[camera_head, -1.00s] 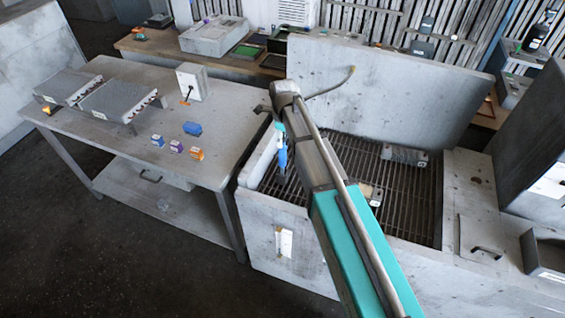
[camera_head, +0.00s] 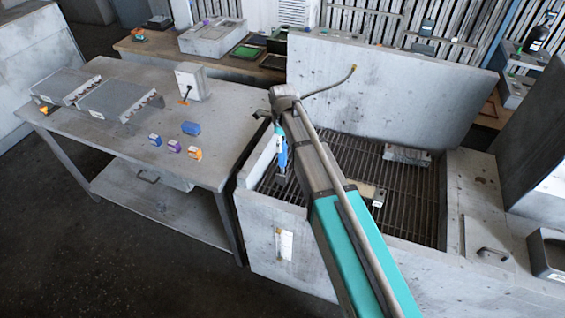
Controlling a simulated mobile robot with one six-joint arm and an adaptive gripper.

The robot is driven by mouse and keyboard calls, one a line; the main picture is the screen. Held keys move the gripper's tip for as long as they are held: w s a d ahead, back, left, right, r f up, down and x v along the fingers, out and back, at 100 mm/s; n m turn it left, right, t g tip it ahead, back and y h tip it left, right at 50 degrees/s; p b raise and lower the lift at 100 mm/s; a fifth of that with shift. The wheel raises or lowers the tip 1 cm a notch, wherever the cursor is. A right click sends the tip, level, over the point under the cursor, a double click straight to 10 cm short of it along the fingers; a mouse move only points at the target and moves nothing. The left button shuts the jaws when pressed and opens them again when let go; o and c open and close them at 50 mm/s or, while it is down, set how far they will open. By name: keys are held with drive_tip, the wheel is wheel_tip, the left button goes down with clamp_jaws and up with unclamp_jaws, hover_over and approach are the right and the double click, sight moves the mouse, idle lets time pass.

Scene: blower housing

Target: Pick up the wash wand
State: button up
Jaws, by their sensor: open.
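The wash basin (camera_head: 285,205) has a slatted grate with a grey block (camera_head: 407,155) on it. Left of it, a metal table (camera_head: 110,140) holds grey units, a switch box (camera_head: 192,80) and several small coloured boxes.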

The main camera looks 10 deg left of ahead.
sight(283, 162)
drive_tip(key=shift+f+b, duration=0.75)
drive_tip(key=shift+f, duration=0.35)
clamp_jaws()
